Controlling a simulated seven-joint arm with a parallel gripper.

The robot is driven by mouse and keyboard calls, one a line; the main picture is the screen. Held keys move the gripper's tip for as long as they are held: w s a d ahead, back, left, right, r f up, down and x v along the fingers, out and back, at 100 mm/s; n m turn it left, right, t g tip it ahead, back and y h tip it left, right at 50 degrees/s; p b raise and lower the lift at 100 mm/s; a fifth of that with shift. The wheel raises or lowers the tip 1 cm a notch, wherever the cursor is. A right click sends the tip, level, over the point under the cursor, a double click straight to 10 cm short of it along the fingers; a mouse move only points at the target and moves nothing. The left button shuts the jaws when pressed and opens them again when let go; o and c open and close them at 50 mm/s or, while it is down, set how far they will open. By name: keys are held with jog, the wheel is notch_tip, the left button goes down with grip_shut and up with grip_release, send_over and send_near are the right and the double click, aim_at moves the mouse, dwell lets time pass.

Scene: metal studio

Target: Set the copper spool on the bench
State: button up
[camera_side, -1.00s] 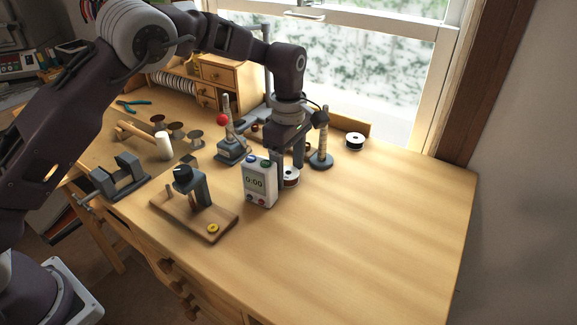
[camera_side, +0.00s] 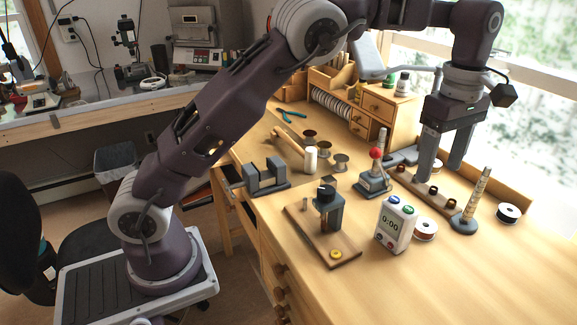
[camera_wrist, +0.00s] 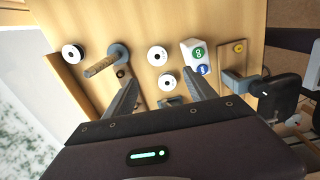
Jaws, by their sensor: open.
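I cannot tell that disc's wire colour. My gripper (camera_side: 441,162) is open and empty, pointing down above the bench near the wooden rail (camera_side: 426,190), apart from the spool beside the timer. Its two fingers also show in the wrist view (camera_wrist: 160,95).
A ring mandrel on a round base (camera_side: 468,212) and a black spool (camera_side: 509,213) stand right of the rail. A red-knobbed lever tool (camera_side: 375,175), a wooden-based fixture (camera_side: 325,225) and a vise (camera_side: 265,177) stand left. The front right bench is clear.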

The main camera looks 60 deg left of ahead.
jog(key=s+a+r+m+t+h, duration=0.1)
jog(key=s+a+r+m, duration=0.2)
jog(key=s+r, duration=0.3)
jog(key=s+a+r+m+t, duration=0.1)
jog(key=s+a+r+m, duration=0.25)
jog(key=s, duration=0.35)
jog(key=s+f+m+t, duration=0.1)
jog(key=s+f+m, duration=0.1)
jog(key=s, duration=0.4)
jog(key=s+a+f+m+t, duration=0.1)
jog(key=s+f+m, duration=0.1)
jog(key=s+m, duration=0.3)
jog(key=s+a+f+m+t+y, duration=0.1)
jog(key=s+m, duration=0.3)
jog(key=s, duration=0.5)
jog(key=shift+s+f, duration=0.25)
jog(key=shift+f, duration=0.45)
